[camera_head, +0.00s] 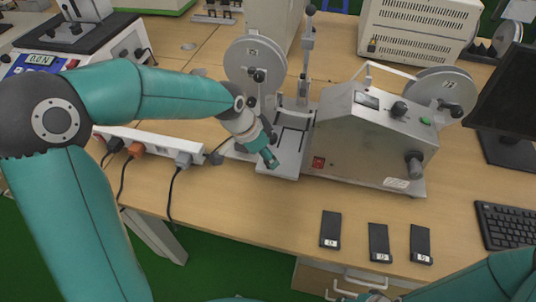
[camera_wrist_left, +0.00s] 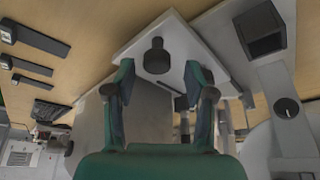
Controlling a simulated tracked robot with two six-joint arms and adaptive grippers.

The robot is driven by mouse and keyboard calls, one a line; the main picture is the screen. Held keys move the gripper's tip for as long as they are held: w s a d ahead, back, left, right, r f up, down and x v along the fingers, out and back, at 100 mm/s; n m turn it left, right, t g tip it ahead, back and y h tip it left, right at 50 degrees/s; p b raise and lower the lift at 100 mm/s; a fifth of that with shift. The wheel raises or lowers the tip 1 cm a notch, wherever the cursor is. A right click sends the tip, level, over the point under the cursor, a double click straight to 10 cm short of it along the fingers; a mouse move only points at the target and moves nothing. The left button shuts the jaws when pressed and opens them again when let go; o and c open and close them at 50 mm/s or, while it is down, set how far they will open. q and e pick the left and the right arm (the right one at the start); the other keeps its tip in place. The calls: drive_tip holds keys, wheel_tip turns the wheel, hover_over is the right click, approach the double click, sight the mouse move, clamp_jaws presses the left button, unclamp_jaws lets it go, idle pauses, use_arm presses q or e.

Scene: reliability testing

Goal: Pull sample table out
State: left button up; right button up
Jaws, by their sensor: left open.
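The sample table is a light grey plate (camera_head: 287,166) at the front of the metal testing machine (camera_head: 365,135). In the left wrist view the plate (camera_wrist_left: 187,42) has a black knob (camera_wrist_left: 157,57) near its edge. My left gripper (camera_head: 268,157) points down over the plate's front part and hides the knob in the head view. In the left wrist view the left gripper (camera_wrist_left: 158,78) is open, with one finger on each side of the knob's line. Whether the fingers touch the knob cannot be told. Only part of my right arm shows at the lower right; its gripper is out of frame.
A white power strip (camera_head: 150,143) with plugs and cables lies left of the plate. Several small black labelled blocks (camera_head: 379,243) lie near the front edge. A keyboard (camera_head: 508,224) and monitor (camera_head: 508,95) stand at the right. Desk in front of the plate is clear.

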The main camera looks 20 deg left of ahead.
use_arm(q)
drive_tip(key=v, duration=1)
drive_tip(key=shift+r, duration=0.25)
drive_tip(key=shift+s, duration=0.1)
